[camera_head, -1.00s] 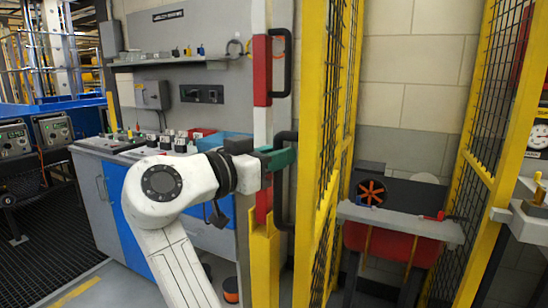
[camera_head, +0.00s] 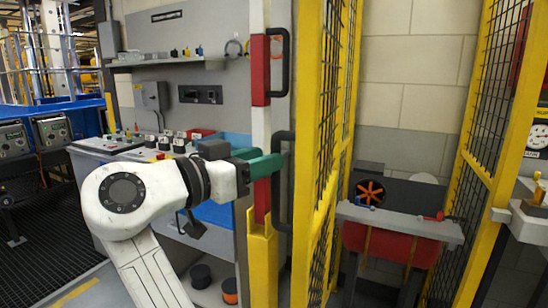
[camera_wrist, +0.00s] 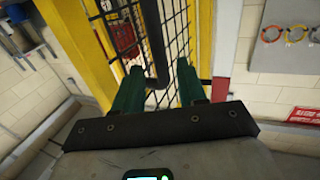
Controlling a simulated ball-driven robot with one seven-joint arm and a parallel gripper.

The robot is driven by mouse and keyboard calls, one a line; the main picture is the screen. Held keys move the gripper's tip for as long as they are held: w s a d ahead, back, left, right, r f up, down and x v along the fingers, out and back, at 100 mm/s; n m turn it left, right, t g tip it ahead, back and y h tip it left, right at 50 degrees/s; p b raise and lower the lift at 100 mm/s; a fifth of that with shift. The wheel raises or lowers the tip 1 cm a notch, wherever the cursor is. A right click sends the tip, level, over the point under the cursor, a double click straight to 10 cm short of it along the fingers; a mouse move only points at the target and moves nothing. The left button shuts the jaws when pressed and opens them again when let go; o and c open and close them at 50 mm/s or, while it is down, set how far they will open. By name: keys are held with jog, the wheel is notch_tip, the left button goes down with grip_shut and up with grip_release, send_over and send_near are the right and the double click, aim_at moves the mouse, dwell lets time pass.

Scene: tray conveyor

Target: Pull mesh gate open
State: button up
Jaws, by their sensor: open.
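The mesh gate (camera_head: 311,150) is a tall yellow frame with black mesh, right of centre in the head view. A long black bar handle (camera_head: 281,205) stands at its left edge. My gripper (camera_head: 278,160) is open, its green fingers at the upper part of this handle. In the wrist view my gripper (camera_wrist: 160,68) shows its two green fingers apart, with the black handle (camera_wrist: 152,35) lined up in the gap between them. Whether the handle is inside the jaws or just beyond the tips I cannot tell. The mesh (camera_wrist: 175,25) shows behind.
A red-and-white post with another black handle (camera_head: 286,65) rises above my gripper. A grey workbench (camera_head: 110,150) with controls is at left. Beyond the gate are a red machine with an orange fan (camera_head: 370,191) and a second yellow mesh panel (camera_head: 490,150).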

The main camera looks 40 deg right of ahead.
jog(key=a, duration=0.6)
jog(key=shift+a, duration=0.15)
dwell(0.3)
